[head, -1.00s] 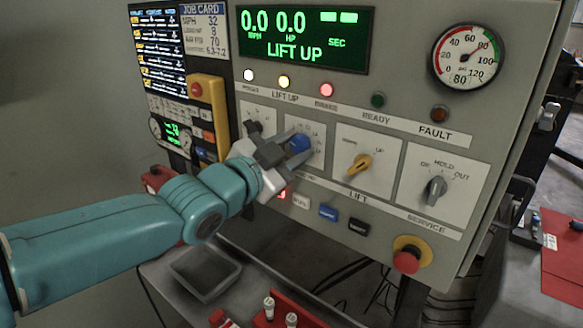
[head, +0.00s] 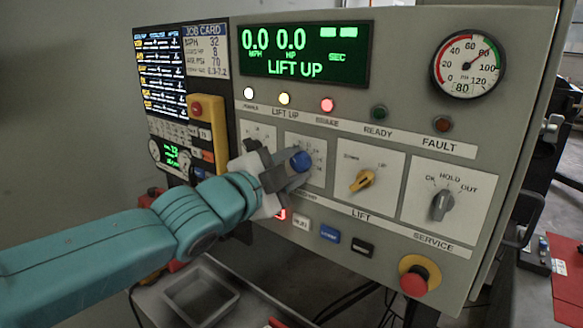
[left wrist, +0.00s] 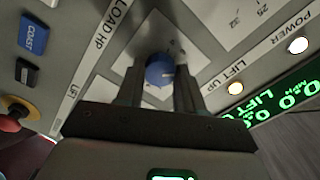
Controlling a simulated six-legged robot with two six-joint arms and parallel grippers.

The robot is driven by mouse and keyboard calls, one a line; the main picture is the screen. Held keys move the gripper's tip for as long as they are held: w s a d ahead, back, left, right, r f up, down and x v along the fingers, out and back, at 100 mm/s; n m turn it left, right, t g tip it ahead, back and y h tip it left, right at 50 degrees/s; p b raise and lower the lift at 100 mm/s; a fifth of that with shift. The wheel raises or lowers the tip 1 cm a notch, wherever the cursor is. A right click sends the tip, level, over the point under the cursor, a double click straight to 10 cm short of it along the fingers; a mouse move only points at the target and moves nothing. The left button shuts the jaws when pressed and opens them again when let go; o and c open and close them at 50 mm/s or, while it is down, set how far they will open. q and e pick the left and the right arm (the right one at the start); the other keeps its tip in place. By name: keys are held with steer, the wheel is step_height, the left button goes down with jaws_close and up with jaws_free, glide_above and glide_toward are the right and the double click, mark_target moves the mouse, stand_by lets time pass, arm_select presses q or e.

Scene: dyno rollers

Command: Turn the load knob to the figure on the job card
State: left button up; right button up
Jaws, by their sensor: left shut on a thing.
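The blue load knob (head: 300,162) sits on a white dial plate on the grey control panel. My left gripper (head: 290,172) is at the knob, its fingers shut on it. In the left wrist view the knob (left wrist: 159,72) shows between the two fingers (left wrist: 160,88), beside the label LOAD HP. The fingers and wrist cover part of the dial, and its figures are too blurred to read. The job card (head: 206,50) at the panel's upper left lists MPH 32 and a load line that looks like 8. My right gripper is not in view.
The green display (head: 303,52) reads 0.0 MPH, 0.0 HP and LIFT UP. A yellow lift knob (head: 362,181), a grey service knob (head: 442,205) and a red stop button (head: 414,282) are to the right. A grey tray (head: 200,290) lies below.

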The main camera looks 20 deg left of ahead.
arm_select(q)
steer(key=o, duration=1)
steer(key=shift+s, duration=0.1)
steer(key=p+v, duration=0.4)
steer(key=v, duration=1.2)
steer(key=shift+s+p, duration=0.1)
steer(key=shift+p, duration=0.3)
